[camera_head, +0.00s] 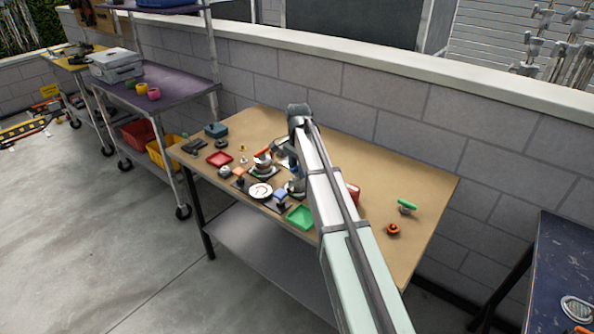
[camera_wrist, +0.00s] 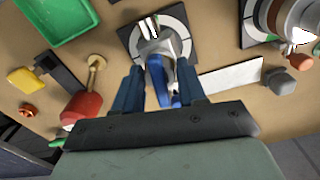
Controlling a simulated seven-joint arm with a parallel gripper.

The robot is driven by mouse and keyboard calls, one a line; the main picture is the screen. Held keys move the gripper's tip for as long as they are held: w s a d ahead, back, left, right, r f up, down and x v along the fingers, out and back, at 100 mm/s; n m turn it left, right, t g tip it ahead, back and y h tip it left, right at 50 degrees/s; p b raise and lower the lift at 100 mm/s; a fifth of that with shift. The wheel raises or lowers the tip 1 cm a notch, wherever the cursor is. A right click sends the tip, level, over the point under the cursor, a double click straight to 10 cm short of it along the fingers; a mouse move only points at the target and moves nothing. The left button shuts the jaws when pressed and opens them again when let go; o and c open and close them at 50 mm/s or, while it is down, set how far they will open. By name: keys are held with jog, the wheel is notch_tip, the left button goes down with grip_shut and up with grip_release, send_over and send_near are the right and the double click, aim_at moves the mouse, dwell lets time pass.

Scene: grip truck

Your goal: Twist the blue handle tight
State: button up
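In the wrist view, the blue handle (camera_wrist: 157,82) rises from a grey metal fitting (camera_wrist: 150,45). The fitting stands on a dark square plate with a white disc (camera_wrist: 177,22). My gripper (camera_wrist: 161,80) has its two blue fingers apart, one on each side of the handle. Bare table shows between the left finger and the handle. The right finger is close to the handle, and I cannot tell whether they touch. The handle's lower end is partly hidden near the palm. In the head view my arm covers much of the gripper.
The tan workbench (camera_head: 400,175) carries several small parts. A green tray (camera_wrist: 57,18), a red bulb-shaped part (camera_wrist: 82,107), a yellow block (camera_wrist: 25,80), a white strip (camera_wrist: 230,80) and a grey block (camera_wrist: 284,82) lie around the handle. A block wall stands behind the bench.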

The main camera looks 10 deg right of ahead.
jog(key=shift+r, duration=0.1)
jog(key=shift+r, duration=3.65)
